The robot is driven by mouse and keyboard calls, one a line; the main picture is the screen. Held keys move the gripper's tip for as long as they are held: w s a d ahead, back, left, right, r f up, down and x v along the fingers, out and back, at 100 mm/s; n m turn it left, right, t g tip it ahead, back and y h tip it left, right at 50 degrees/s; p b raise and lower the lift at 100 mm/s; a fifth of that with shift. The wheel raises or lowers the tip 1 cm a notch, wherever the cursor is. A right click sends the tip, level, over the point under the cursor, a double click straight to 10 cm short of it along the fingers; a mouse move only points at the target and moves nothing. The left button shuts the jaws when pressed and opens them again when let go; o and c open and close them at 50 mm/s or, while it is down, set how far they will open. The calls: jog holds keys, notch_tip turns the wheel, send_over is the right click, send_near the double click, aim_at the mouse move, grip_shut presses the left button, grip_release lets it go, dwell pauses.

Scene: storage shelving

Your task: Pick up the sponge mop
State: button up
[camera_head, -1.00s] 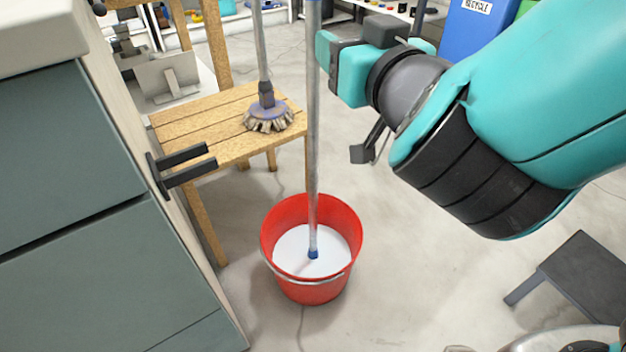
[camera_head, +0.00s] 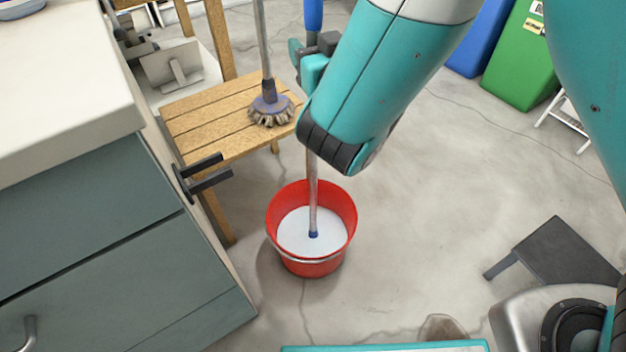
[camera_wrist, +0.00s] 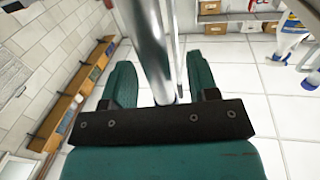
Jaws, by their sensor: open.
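The sponge mop appears to be the grey pole (camera_head: 313,195) with a blue upper grip (camera_head: 313,14), standing nearly upright in a red bucket (camera_head: 286,245). My gripper (camera_head: 308,58) is at the upper pole, below the blue grip, partly hidden by my arm. In the wrist view my open gripper (camera_wrist: 160,82) has one teal finger on either side of a shiny metal pole (camera_wrist: 147,40). I cannot tell whether either finger touches it.
A brush with a round bristled head (camera_head: 270,110) stands on a wooden slatted seat (camera_head: 200,122), close left of the pole. A dark low stool (camera_head: 565,250) is at right. Floor right of the bucket is clear.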

jog(key=shift+p+x, duration=0.45)
jog(key=shift+x, duration=0.55)
jog(key=shift+w, duration=0.1)
grip_shut()
jog(key=shift+r, duration=0.1)
